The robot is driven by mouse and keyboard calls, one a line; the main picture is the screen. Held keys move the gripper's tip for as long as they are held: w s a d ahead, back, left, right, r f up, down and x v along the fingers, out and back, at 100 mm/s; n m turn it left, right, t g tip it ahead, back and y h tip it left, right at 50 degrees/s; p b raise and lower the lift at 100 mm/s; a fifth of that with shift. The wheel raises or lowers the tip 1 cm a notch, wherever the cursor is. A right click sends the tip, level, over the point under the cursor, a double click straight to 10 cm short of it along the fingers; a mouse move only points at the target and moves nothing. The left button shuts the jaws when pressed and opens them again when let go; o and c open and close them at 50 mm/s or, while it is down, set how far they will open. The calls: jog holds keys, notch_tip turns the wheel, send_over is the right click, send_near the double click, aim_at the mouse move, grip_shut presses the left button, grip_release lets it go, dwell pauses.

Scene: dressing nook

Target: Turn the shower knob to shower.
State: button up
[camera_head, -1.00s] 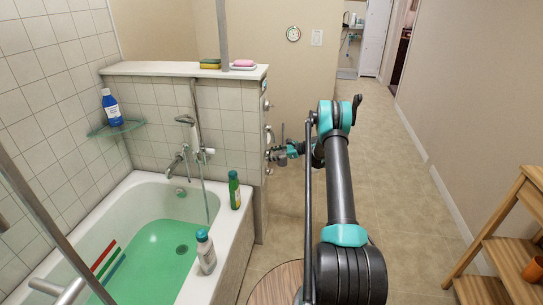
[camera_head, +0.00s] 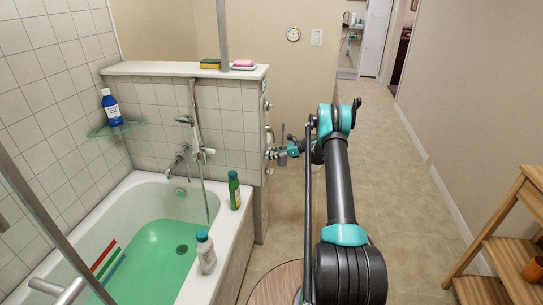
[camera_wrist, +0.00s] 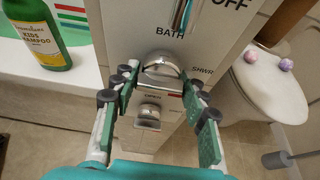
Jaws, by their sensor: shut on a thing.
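The shower knob (camera_wrist: 162,66) is a round silver knob on a pale panel (camera_wrist: 213,40) on the end of the tiled half-wall. In the wrist view the word BATH stands above it and SHWR to its right. My gripper (camera_wrist: 158,72) has one finger on each side of this knob and is shut on it. The fingers partly hide its sides, and I cannot tell which label it points to. In the head view my gripper (camera_head: 271,154) reaches left to the wall end; the knob is too small to make out there.
A second silver knob (camera_wrist: 149,111), marked OPEN, sits just below, between my fingers. A handle (camera_wrist: 181,17) is above, near OFF. A green shampoo bottle (camera_head: 234,190) stands on the bathtub (camera_head: 238,222) rim. A toilet (camera_wrist: 270,85) is right of the panel. Open floor (camera_head: 400,200) lies right of my arm.

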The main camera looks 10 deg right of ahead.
jog(key=o, duration=1.2)
jog(key=v, duration=1.2)
jog(key=shift+d, duration=0.1)
